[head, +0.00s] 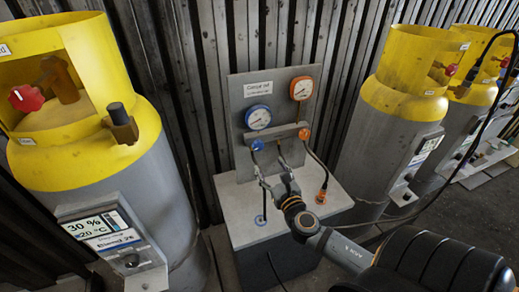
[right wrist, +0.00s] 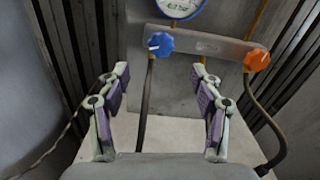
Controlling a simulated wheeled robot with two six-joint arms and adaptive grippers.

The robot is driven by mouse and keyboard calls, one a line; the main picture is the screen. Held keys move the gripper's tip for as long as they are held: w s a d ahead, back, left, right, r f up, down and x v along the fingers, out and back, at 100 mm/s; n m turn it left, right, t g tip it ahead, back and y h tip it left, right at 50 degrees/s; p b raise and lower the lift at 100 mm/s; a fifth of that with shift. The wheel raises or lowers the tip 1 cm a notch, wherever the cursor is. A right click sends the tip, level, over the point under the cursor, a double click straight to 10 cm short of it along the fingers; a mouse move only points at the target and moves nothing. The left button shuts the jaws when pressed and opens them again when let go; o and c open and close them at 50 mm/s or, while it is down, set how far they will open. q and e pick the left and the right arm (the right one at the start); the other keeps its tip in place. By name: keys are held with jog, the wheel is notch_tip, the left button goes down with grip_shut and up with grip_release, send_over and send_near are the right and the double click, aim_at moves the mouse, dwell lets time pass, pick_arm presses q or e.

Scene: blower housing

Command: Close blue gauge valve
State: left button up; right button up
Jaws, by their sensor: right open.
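The blue valve knob (head: 257,145) sits on the manifold bar below the blue-rimmed gauge (head: 258,117). In the right wrist view the blue knob (right wrist: 160,43) shows ahead of my right gripper, with a small white mark on it. My right gripper (head: 276,172) is open and empty, in front of and below the bar. In the right wrist view its two purple-padded fingers (right wrist: 159,74) stand wide apart, with the knob above and between their tips. I see no contact with the knob. My left gripper is out of view.
An orange valve knob (right wrist: 256,60) is to the right on the same bar, below the orange-rimmed gauge (head: 301,88). Dark hoses hang from the bar. The panel stands on a grey box (head: 238,200). Yellow-topped cylinders (head: 150,185) stand on both sides.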

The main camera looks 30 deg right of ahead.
aim_at(259, 147)
jog(key=p+x, duration=0.2)
jog(key=x, duration=0.8)
jog(key=shift+w+d, duration=0.2)
jog(key=shift+d, duration=0.05)
jog(key=c, duration=1.2)
